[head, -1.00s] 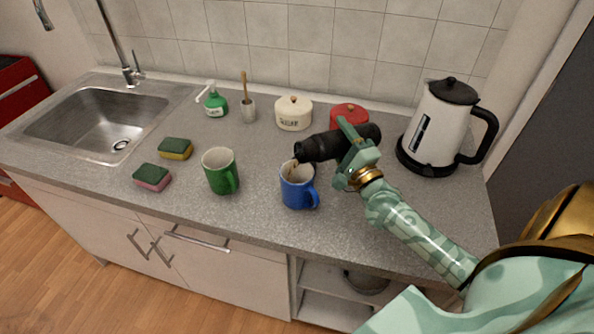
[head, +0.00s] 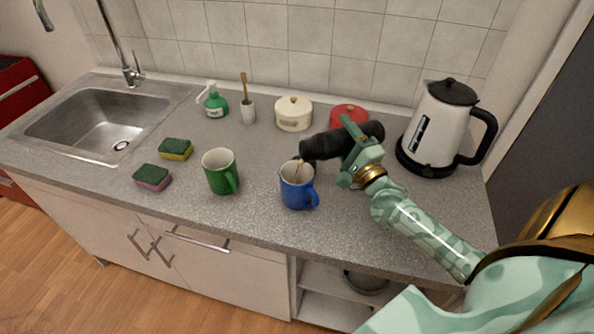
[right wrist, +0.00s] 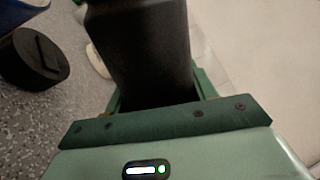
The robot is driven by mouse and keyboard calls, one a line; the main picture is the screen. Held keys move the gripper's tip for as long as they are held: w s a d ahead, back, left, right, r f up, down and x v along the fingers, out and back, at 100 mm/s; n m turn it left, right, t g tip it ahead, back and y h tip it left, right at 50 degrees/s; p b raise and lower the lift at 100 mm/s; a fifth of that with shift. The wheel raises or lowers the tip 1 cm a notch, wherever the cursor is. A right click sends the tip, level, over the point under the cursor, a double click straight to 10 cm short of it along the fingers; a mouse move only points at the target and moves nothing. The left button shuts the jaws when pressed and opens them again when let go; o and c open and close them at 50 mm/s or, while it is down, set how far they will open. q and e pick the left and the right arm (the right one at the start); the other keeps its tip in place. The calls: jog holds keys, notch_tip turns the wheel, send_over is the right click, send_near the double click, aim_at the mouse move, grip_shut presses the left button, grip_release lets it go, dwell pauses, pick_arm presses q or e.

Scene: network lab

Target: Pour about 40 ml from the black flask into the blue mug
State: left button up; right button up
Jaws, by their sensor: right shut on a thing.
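The black flask (head: 330,145) is tilted almost level, its mouth pointing left over the blue mug (head: 297,190). A thin brown stream runs from the mouth into the mug, which stands upright on the counter. My right gripper (head: 358,150) is shut around the flask's body and holds it above the counter. In the right wrist view the dark flask (right wrist: 140,45) stands between the jaws. A bit of blue shows at that view's top left corner. The level inside the mug is hard to read. My left gripper is not in view.
A green mug (head: 221,173) stands left of the blue one. A red-lidded pot (head: 348,113), sugar pot (head: 293,115) and kettle (head: 440,130) stand behind. Two sponges (head: 153,177) lie near the sink (head: 100,125). A black round piece (right wrist: 35,60) shows in the wrist view.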

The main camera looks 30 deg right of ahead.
jog(key=shift+d+r, duration=0.15)
jog(key=shift+d, duration=0.05)
dwell(0.4)
jog(key=m, duration=0.1)
jog(key=f+m+h, duration=0.1)
jog(key=m, duration=0.1)
jog(key=f+m+h, duration=0.1)
jog(key=m, duration=0.1)
jog(key=shift+a+g, duration=0.2)
jog(key=shift+g, duration=0.1)
jog(key=shift+a+r+m+p, duration=0.1)
jog(key=shift+r+m+p, duration=0.2)
jog(key=shift+r+p, duration=0.6)
jog(key=shift+a+r+p, duration=0.1)
jog(key=shift+p, duration=0.35)
